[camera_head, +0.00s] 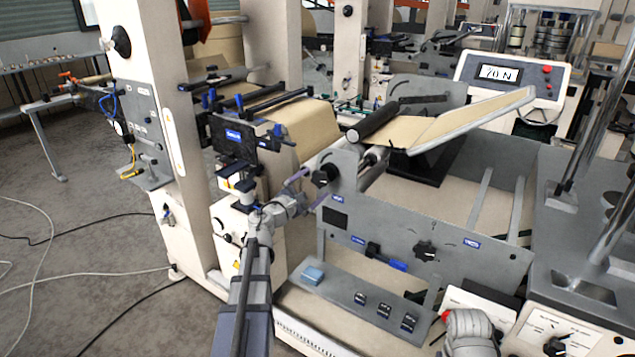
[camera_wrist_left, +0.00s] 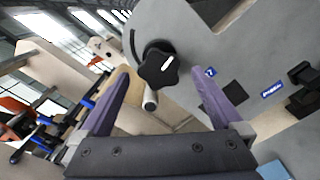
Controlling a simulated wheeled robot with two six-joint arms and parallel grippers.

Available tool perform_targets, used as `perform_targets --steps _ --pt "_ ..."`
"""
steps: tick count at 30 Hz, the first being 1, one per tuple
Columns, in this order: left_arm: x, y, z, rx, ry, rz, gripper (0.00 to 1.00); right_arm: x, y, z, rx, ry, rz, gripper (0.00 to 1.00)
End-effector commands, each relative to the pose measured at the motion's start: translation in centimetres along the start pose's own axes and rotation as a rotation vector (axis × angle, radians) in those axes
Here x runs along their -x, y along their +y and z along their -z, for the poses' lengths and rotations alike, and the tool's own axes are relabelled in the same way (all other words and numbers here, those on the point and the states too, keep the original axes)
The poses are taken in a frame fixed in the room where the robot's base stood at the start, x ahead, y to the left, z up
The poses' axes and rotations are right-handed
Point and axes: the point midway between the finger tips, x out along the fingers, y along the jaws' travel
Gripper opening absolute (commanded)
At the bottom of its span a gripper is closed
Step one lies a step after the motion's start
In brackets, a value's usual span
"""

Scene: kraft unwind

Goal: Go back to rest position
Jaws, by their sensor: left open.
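My left gripper (camera_head: 307,188) reaches in from the lower middle of the head view, its two purple fingers spread apart and pointing at the grey side plate of the machine. In the left wrist view the open fingers (camera_wrist_left: 160,80) have nothing held between them. A black star-shaped knob (camera_wrist_left: 158,66) on the grey plate lies ahead, between the fingertips in the picture. The same knob (camera_head: 325,175) shows just beyond the fingers in the head view; I cannot tell whether they touch it. A grey rounded part that looks like my right arm shows at the bottom right; its gripper is out of view.
A brown kraft paper roll (camera_head: 305,125) sits behind the knob. A grey front panel (camera_head: 400,240) with another black knob (camera_head: 426,251) stands to the right. A display (camera_head: 497,72) reads 70 N. Open floor (camera_head: 90,250) with loose cables lies at the left.

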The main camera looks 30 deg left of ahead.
Motion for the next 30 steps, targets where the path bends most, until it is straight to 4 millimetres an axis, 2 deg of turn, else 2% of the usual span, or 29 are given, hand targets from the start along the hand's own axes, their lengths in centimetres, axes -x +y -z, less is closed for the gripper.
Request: perform_targets --steps 1,7,17,23,30 --pt "0.9 -0.1 -0.1 0.000 0.001 -0.002 1.00 0.0 0.0 0.0 0.000 0.000 0.000 0.91" --pt "2.8 0.0 0.0 0.000 0.001 -0.001 1.00 0.0 0.0 0.0 0.000 0.000 0.000 0.91" --pt "2.9 0.0 0.0 0.000 0.000 0.000 1.00 0.0 0.0 0.0 0.000 0.000 0.000 0.91" --pt "1.1 0.1 0.1 0.000 -0.001 0.001 1.00 0.0 0.0 0.0 0.000 0.000 0.000 0.91" --pt "-3.0 0.1 0.1 0.000 -0.001 0.001 1.00 0.0 0.0 0.0 0.000 0.000 0.000 0.91"
